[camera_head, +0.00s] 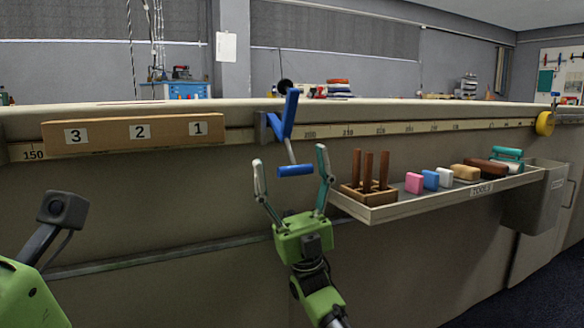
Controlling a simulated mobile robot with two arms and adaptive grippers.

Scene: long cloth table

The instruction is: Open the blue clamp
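The blue clamp (286,125) is fixed at the front edge of the table, over the measuring strip. Its blue upper arm points up, and a silver rod runs down to a blue handle (295,171). My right gripper (290,168) is green with grey-white fingers spread wide. It is open, with the blue handle showing between its fingertips; I cannot tell whether they touch it. Part of my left arm (25,295) shows at the lower left; its finger (62,208) is partly in view, and the rest is cut off by the frame edge.
A wooden board (170,142) numbered 3, 2, 1 is on the table front at left. A tool tray (430,200) with a peg block (368,188) and several coloured blocks is right of the gripper. A yellow tape measure (545,123) and a grey bin (537,195) are farther right.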

